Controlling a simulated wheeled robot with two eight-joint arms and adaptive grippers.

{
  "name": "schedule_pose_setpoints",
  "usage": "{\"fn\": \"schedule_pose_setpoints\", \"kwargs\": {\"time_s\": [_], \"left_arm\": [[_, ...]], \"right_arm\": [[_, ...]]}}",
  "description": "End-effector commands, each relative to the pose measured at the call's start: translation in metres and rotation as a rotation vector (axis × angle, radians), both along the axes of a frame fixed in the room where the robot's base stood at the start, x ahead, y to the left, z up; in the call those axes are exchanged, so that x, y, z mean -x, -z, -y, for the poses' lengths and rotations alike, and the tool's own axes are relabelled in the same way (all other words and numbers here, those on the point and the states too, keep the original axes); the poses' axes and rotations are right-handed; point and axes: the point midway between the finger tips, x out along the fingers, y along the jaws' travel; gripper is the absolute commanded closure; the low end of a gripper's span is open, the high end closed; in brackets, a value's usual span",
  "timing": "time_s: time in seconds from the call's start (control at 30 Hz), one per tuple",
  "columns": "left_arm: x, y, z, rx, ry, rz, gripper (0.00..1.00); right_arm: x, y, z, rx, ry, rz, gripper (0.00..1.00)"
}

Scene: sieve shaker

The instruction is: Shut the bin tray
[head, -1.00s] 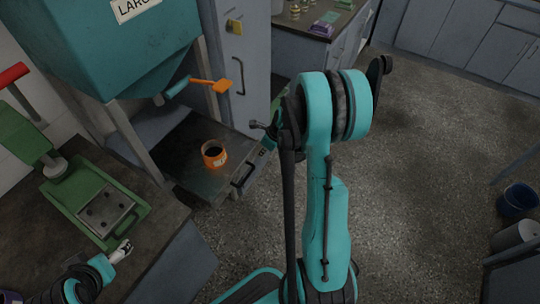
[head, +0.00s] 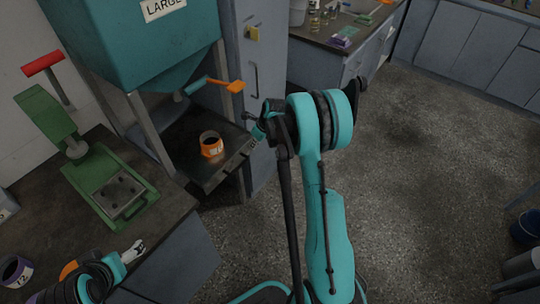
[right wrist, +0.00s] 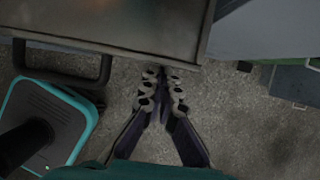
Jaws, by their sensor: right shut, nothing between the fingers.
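The bin tray (head: 224,172) is a dark flat tray under the teal hopper (head: 135,40), still standing out past the hopper's front legs. An orange cup with dark contents (head: 211,146) stands upright on it. In the right wrist view the tray's front edge (right wrist: 120,45) and dark handle (right wrist: 65,68) show. My right gripper (right wrist: 162,78) is shut and empty, its fingertips at the front edge, right of the handle; I cannot tell whether they touch. In the head view the right arm largely hides it. My left gripper (head: 133,252) is over the left bench, its jaw state unclear.
A green press with a red handle (head: 110,185) stands on the left bench. A purple-labelled jar (head: 15,271) stands at its near left. An orange lever (head: 228,85) juts from the hopper above the tray. A grey cabinet (head: 255,90) stands behind.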

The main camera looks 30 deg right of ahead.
Motion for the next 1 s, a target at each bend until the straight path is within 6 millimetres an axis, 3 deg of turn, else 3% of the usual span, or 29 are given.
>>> {"fn": "schedule_pose_setpoints", "kwargs": {"time_s": [0.2, 0.4, 0.63, 1.0], "left_arm": [[-0.001, -0.003, 0.0, 0.0, 0.0, 0.001, 0.16], [0.0, -0.004, 0.0, 0.0, 0.0, 0.0, 0.16], [0.0, -0.005, 0.0, 0.0, 0.0, 0.0, 0.16], [0.0, -0.005, 0.0, 0.0, 0.0, 0.0, 0.16]], "right_arm": [[-0.045, 0.0, -0.018, 0.001, -0.003, 0.001, 1.0], [-0.071, 0.0, -0.029, 0.0, -0.002, 0.001, 1.0], [-0.084, 0.0, -0.034, 0.0, 0.0, 0.0, 1.0], [-0.085, 0.0, -0.035, 0.001, 0.0, 0.0, 1.0]]}}
